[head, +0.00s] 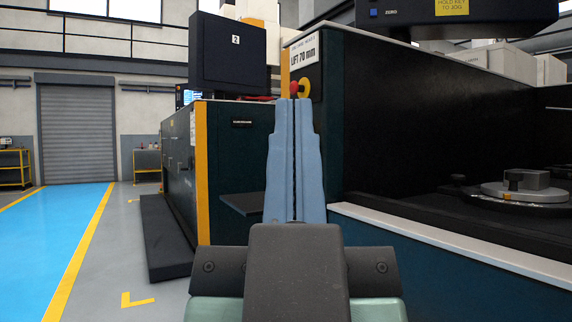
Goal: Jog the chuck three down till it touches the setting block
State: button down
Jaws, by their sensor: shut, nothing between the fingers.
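My gripper (294,102) points away from me in the middle of the head view, its two blue fingers shut together with nothing between them. Its tips overlap the end of the near machine, close to a red knob on a yellow base (301,88). A grey block (527,180) sits on a pale round plate (552,192) inside the machine's bay at the right; I take it for the setting block. A dark housing (415,14) with "ZERO" and "HOLD KEY TO JOG" labels hangs at the upper right, cut by the frame. I cannot make out chuck three.
The near machine's pale ledge (440,237) and dark wall (430,115) fill the right side. A second machine (215,140) with a dark box marked 2 (235,55) stands behind. The blue walkway (60,225) and grey floor at the left are clear.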

notch_tip(320, 180, up, 11)
jog(key=p, duration=1)
jog(key=shift+r, duration=0.1)
jog(key=shift+w, duration=0.15)
